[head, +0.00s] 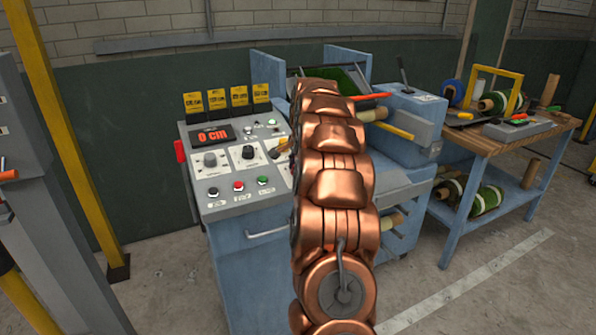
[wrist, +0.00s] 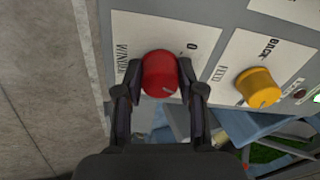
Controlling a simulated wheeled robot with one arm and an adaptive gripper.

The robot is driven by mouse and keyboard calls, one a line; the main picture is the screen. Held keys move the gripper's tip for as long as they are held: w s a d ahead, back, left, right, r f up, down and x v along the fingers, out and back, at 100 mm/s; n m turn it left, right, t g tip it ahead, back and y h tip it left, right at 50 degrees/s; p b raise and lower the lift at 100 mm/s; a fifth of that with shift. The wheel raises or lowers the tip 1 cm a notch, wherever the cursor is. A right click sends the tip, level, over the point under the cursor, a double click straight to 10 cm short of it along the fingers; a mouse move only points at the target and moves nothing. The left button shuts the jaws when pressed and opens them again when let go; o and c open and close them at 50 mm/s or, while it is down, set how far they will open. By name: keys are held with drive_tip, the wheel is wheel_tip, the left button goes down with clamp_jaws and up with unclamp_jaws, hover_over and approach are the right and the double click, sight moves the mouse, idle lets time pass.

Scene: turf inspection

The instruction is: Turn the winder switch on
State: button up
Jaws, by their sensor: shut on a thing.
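The winder switch (wrist: 160,72) is a round red knob on a white plate lettered "WINDER" with a "0" beside it in the wrist view. My gripper (wrist: 159,77) has one dark finger on each side of the knob and is shut on it. A small pale mark shows near the knob's lower edge; I cannot tell its setting surely. In the head view, the grey control panel (head: 225,178) sits on a blue machine, and my copper arm crosses its right side. The arm hides my gripper and the winder switch there.
A yellow knob (wrist: 258,88) lettered "FEED" and "BACK" is right of the winder switch. The panel also carries a red "0 CM" display (head: 212,135), a red button (head: 238,186) and a green button (head: 263,181). A wooden-topped bench (head: 480,146) stands at the right.

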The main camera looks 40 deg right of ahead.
drive_tip(key=m+b, duration=0.1)
drive_tip(key=m, duration=0.3)
drive_tip(key=shift+m, duration=0.4)
idle(0.4)
drive_tip(key=o, duration=1.1)
drive_tip(key=shift+o, duration=0.2)
drive_tip(key=shift+r, duration=0.1)
drive_tip(key=v, duration=1.1)
drive_tip(key=shift+r, duration=0.45)
drive_tip(key=shift+w, duration=0.1)
